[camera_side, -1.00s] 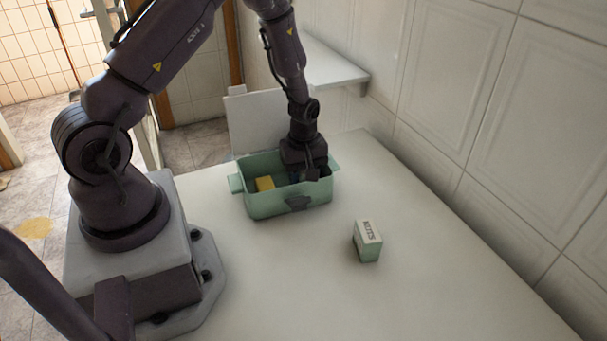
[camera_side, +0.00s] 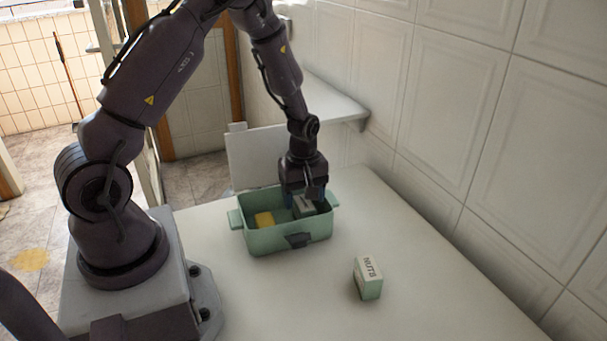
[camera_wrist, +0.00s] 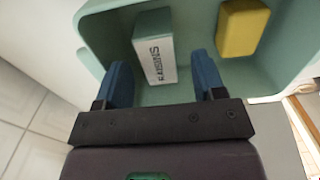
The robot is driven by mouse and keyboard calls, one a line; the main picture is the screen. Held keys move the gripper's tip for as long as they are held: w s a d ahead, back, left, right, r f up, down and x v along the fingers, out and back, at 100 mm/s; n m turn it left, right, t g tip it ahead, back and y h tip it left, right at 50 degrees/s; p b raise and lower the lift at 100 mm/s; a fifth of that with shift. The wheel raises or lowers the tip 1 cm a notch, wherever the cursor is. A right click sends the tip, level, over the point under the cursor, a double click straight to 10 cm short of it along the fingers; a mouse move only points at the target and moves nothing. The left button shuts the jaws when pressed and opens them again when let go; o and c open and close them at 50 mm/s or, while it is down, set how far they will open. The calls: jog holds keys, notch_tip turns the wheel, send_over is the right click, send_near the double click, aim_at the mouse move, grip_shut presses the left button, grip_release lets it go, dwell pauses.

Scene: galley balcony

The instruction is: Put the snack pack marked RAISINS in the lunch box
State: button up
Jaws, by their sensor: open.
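The snack pack marked RAISINS (camera_wrist: 155,55), white-topped with dark letters, is inside the green lunch box (camera_side: 285,243), in its right part. Its top shows partly in the side view (camera_side: 304,208), below the fingers. My gripper (camera_wrist: 160,62) is over the right part of the box, pointing down, with its blue fingers open. In the wrist view the pack appears between the fingers with gaps on both sides, so nothing is gripped. The gripper also shows in the side view (camera_side: 307,196). Whether the pack rests on the box floor is not clear.
A yellow block (camera_side: 265,219) is in the left part of the box. A green and white pack marked NUTS (camera_side: 368,278) stands on the white table, right of the box. A pale panel stands behind the box; a tiled wall runs along the right.

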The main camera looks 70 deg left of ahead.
aim_at(304, 203)
notch_tip(304, 203, up, 7)
jog(key=shift+r, duration=0.1)
jog(key=s+d+r+m+t, duration=0.2)
jog(key=d+r+m, duration=0.2)
jog(key=r, duration=0.4)
jog(key=s+d+r+m+t, duration=0.1)
jog(key=s+d+r+m, duration=0.3)
jog(key=r, duration=0.4)
jog(key=s+d+r+m+t, duration=0.2)
jog(key=s+d+r+m, duration=0.2)
jog(key=s+m, duration=0.4)
jog(key=shift+s+d+r+m+t, duration=0.3)
jog(key=shift+s+r+m, duration=0.15)
jog(key=shift+r, duration=0.3)
